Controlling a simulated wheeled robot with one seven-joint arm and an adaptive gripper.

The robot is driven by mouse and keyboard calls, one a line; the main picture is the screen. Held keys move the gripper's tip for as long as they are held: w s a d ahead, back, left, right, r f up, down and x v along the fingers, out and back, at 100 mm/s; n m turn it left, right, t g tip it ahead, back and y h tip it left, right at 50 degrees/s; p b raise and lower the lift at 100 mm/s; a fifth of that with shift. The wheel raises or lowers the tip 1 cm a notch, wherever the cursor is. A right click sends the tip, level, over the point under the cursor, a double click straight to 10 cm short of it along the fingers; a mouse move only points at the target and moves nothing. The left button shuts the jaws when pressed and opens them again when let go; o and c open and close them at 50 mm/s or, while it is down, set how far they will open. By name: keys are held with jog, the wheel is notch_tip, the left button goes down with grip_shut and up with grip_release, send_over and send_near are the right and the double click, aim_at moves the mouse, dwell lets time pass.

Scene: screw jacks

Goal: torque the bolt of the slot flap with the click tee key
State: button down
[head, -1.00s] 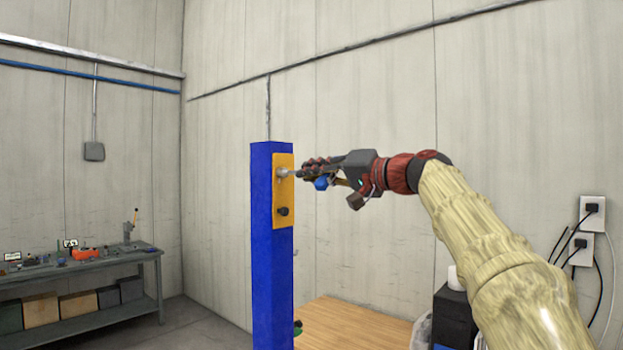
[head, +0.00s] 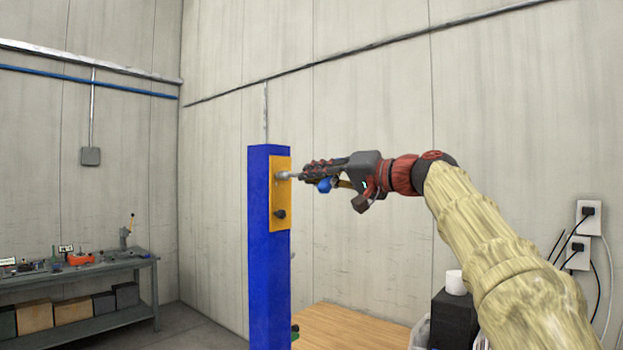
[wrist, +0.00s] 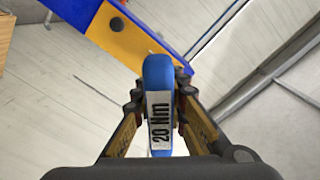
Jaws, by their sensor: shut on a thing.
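The slot flap is an orange plate (head: 280,198) on the upper face of a blue column (head: 267,290). A grey bolt or socket end shows near its top, and a dark knob (head: 280,214) sits lower on it. My gripper (head: 318,178) is shut on the blue handle of the click tee key (wrist: 158,85), which carries a "20 Nm" label. The key's grey shaft (head: 291,176) points left and reaches the bolt area at the plate's top. I cannot tell whether it is seated on the bolt. In the wrist view the handle hides the shaft and bolt.
A workbench (head: 90,275) with small items and boxes stands at the left. A wooden surface (head: 350,328) lies low behind the column. A black box (head: 454,320) with a white roll is at the right. The space around my gripper is clear.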

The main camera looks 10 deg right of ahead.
aim_at(337, 177)
jog(key=shift+r, duration=0.1)
jog(key=shift+b+v, duration=0.95)
jog(key=shift+v, duration=1.6)
jog(key=shift+w, duration=0.1)
